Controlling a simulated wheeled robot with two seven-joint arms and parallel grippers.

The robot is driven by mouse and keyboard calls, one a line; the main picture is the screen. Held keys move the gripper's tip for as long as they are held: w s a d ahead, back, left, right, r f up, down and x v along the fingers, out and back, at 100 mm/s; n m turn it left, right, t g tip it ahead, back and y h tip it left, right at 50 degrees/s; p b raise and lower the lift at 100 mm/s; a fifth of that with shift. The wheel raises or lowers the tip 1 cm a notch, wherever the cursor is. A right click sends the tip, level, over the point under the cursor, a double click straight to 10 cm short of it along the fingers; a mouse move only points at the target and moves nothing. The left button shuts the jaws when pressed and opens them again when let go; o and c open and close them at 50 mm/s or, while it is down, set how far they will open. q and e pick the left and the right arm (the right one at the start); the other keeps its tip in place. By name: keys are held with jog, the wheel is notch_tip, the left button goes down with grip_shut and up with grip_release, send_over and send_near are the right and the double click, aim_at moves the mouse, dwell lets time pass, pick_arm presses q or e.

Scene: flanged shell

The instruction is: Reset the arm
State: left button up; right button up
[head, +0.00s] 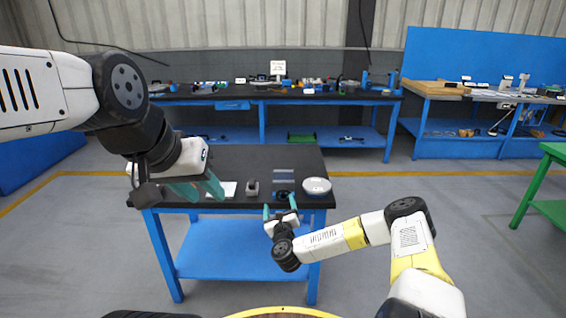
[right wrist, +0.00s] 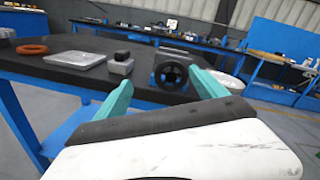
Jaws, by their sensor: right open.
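My left gripper (head: 200,192) hangs over the left front part of the black-topped table (head: 240,160), its two teal fingers apart and nothing seen between them. My right gripper (head: 280,207) is open and empty at the table's front edge. Its teal fingers also show in the right wrist view (right wrist: 162,95), spread in front of a black ring-shaped part (right wrist: 171,75). That dark part (head: 284,194) stands on the table just beyond the right gripper, apart from the fingers as far as I can tell.
On the table are a small grey block with a dark top (head: 252,188), a pale flat tray (head: 229,189) and a white round dish (head: 317,185). An orange ring (right wrist: 31,48) shows in the right wrist view. Blue workbenches line the back; a green table (head: 545,180) stands right.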

jog(key=s+a+r+n+g+y, duration=0.25)
jog(key=r+n, duration=0.35)
jog(key=n, duration=0.4)
jog(key=s+a+r+n+g+y, duration=0.1)
jog(key=r+n+g+y, duration=0.4)
jog(key=n, duration=0.4)
jog(key=s+d+r+n+g+h, duration=0.2)
jog(key=s+d+r+n+h, duration=0.45)
jog(key=s+d+r, duration=0.5)
jog(key=s+d+r+n, duration=0.1)
jog(key=s+d+r, duration=0.1)
jog(key=s, duration=0.6)
jog(key=s+d+r+n+g, duration=0.1)
jog(key=s+d+r+n, duration=0.1)
jog(key=s+r, duration=0.3)
jog(key=s+d+r+n+g, duration=0.1)
jog(key=s+d+r+n, duration=0.1)
jog(key=s, duration=0.9)
notch_tip(320, 180, up, 2)
jog(key=shift+s+d+h, duration=0.3)
jog(key=shift+s+d, duration=0.1)
jog(key=shift+d, duration=0.35)
